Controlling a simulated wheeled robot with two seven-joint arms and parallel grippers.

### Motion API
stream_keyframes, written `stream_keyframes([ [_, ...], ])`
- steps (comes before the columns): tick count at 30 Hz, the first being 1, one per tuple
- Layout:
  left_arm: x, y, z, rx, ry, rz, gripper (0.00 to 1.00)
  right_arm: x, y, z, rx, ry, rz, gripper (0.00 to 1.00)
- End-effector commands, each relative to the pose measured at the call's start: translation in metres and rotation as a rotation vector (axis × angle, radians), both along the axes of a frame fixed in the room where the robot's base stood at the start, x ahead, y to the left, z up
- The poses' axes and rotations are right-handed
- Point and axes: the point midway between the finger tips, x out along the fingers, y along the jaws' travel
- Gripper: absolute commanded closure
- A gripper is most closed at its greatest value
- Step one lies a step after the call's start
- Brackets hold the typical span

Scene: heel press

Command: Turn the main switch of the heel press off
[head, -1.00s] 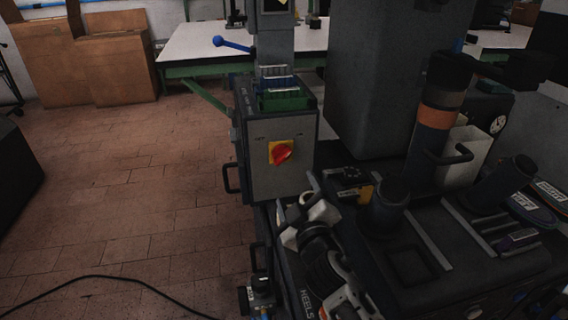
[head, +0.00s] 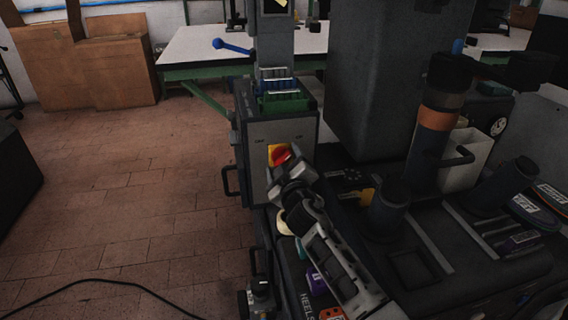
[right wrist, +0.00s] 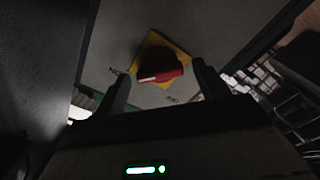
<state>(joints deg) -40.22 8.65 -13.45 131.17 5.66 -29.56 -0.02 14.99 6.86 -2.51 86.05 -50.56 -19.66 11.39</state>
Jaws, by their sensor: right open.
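The main switch is a red rotary knob (head: 281,155) on a yellow plate (head: 272,160), set on the grey front panel (head: 256,183) of the control box. In the right wrist view the red knob (right wrist: 161,68) sits between and beyond the two fingers, its pale-marked handle lying nearly level in that picture. My right gripper (head: 287,178) is open, just in front of and below the knob, and partly covers the plate. In the right wrist view the fingers (right wrist: 160,92) stand either side of the knob, apparently not touching it. My left gripper is not in view.
Green and blue bins (head: 284,98) sit on top of the control box. A black handle (head: 231,180) sticks out at its left side. The machine bed with dark posts (head: 390,205) is at the right. Brick floor (head: 120,215) on the left is open, with a black cable.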

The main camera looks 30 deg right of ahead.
Motion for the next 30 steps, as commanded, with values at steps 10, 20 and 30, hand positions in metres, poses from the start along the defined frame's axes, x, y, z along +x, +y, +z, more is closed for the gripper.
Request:
stream_keyframes([
  [10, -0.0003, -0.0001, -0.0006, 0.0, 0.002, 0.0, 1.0, -0.0004, 0.0, -0.0002, -0.001, 0.0, 0.0, 0.72],
  [20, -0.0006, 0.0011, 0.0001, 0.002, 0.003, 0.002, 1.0, -0.0006, 0.0002, -0.0004, -0.076, 0.021, 0.0, 0.72],
  [30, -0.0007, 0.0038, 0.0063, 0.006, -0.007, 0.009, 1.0, -0.0005, 0.0006, -0.0008, -0.337, 0.089, 0.0, 0.72],
])
